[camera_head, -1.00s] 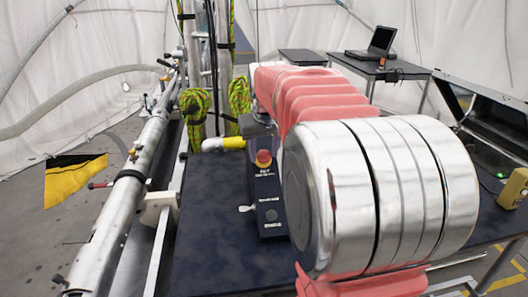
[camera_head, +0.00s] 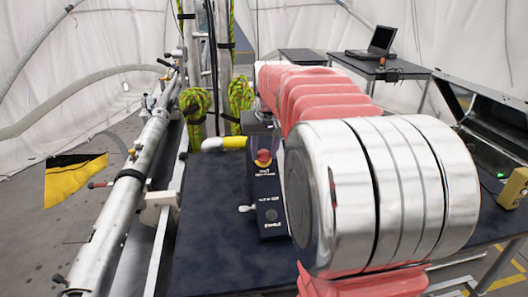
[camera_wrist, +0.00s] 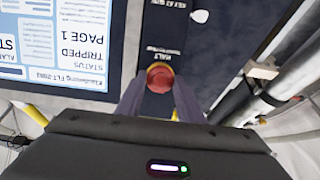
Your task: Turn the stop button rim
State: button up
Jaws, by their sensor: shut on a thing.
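The stop button (camera_wrist: 160,78) is a round red knob on a dark control box in the wrist view. My gripper (camera_wrist: 160,84) has one grey finger on each side of it and is shut on its rim. The fingers partly cover the rim's sides. In the head view the red stop button (camera_head: 263,158) shows on the box (camera_head: 268,205), with white lettering and a pale key-like lever at its left side. My arm covers the box's right side there.
A screen (camera_wrist: 55,45) in the wrist view reads "STATUS TRIPPED PAGE 1". The box stands on a dark table (camera_head: 215,235). A metal pipe (camera_head: 125,200) runs along the left. An open black case (camera_head: 490,120) and a laptop (camera_head: 377,42) are at the right.

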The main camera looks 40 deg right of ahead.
jog(key=m, duration=0.4)
jog(key=shift+s+d+m+t+y, duration=0.1)
jog(key=shift+d+m+t+y, duration=0.05)
jog(key=shift+m+t+y, duration=0.2)
dwell(0.4)
jog(key=o, duration=1.1)
jog(key=v, duration=1.3)
jog(key=shift+s+r, duration=0.1)
jog(key=shift+r, duration=0.3)
